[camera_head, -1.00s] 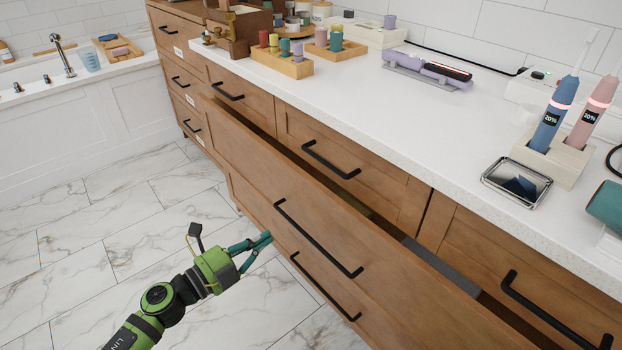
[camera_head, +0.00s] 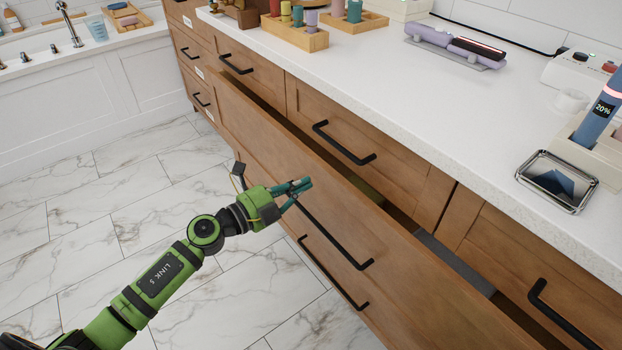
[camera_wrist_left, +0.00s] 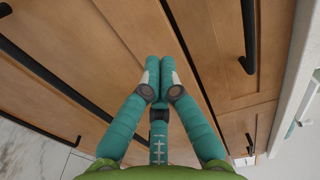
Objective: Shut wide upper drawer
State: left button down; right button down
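The wide upper drawer (camera_head: 250,132) stands pulled out under the counter, with a dark gap behind its wooden front. Its long black handle (camera_head: 338,238) runs along the front. My left gripper (camera_head: 306,185) is at the drawer front, near the left end of that handle, with its teal fingers pointing at the wood. In the left wrist view the fingertips (camera_wrist_left: 159,70) are together, with nothing seen between them, over the wooden front. I cannot tell whether they touch it. My right gripper is not in view.
The white counter (camera_head: 400,100) overhangs the drawers and carries wooden trays, a purple device (camera_head: 455,45) and a toothbrush stand. A lower drawer handle (camera_head: 332,275) lies below. Smaller shut drawers with a black handle (camera_head: 343,145) sit above. The marble floor (camera_head: 110,210) is clear.

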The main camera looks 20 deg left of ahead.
aim_at(321, 173)
pick_arm(q)
jog(key=shift+x, duration=1.15)
jog(key=shift+w+d, duration=0.15)
jog(key=shift+w, duration=0.1)
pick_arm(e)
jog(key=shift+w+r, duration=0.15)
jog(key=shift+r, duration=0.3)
